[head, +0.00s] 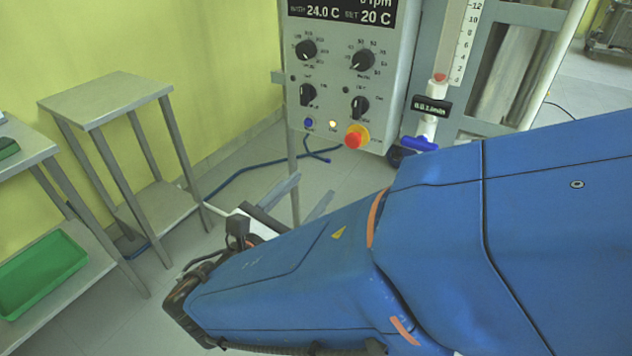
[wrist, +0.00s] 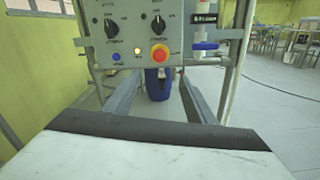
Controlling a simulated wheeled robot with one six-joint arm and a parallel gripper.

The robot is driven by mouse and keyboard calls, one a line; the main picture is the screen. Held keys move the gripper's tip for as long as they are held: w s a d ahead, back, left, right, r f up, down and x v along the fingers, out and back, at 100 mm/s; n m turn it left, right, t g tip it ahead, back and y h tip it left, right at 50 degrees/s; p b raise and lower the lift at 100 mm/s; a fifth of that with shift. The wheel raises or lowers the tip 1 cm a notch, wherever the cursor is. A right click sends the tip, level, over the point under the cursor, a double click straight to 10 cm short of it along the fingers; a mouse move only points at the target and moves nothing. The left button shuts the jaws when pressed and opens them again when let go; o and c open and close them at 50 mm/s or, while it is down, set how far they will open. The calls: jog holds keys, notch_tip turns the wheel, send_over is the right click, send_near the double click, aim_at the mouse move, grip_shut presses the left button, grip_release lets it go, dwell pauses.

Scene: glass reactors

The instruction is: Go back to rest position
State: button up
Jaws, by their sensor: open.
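My gripper (head: 311,188) shows in the head view beyond the end of my blue arm, low in front of the control panel (head: 346,75). In the wrist view my gripper (wrist: 161,76) has its two grey fingers wide apart with nothing between them. The panel fills the top of the wrist view, with black knobs, a blue and a lit button, and a red emergency stop (wrist: 159,54) on a yellow base. The fingertips point below the panel's lower edge. My arm hides part of the floor and the reactor frame in the head view.
A small steel table (head: 105,98) stands at left by the yellow wall. A steel shelf at far left holds a green tray (head: 40,272). A blue-handled valve (head: 420,144) hangs right of the panel. A blue container (wrist: 158,84) stands beyond the fingers. A blue hose (head: 255,168) crosses the floor.

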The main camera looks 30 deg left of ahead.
dwell(0.5)
jog(key=w+d+f+m+g+h, duration=0.1)
jog(key=w+d+m+g+h, duration=0.4)
jog(key=d, duration=0.9)
jog(key=w+d+f+m+g+h, duration=0.1)
jog(key=w+d+m+g, duration=0.45)
jog(key=d, duration=0.95)
jog(key=s+d+f+m+g+y, duration=0.1)
jog(key=s+d+f+m+y, duration=0.1)
jog(key=s+d+m, duration=0.4)
jog(key=s+d+f+m+g+y, duration=0.1)
jog(key=s+d+m+y, duration=0.4)
jog(key=d+m, duration=1.1)
jog(key=shift+s+d+f+g, duration=0.35)
jog(key=shift+s+f, duration=0.2)
jog(key=shift+f, duration=0.1)
jog(key=shift+a, duration=0.1)
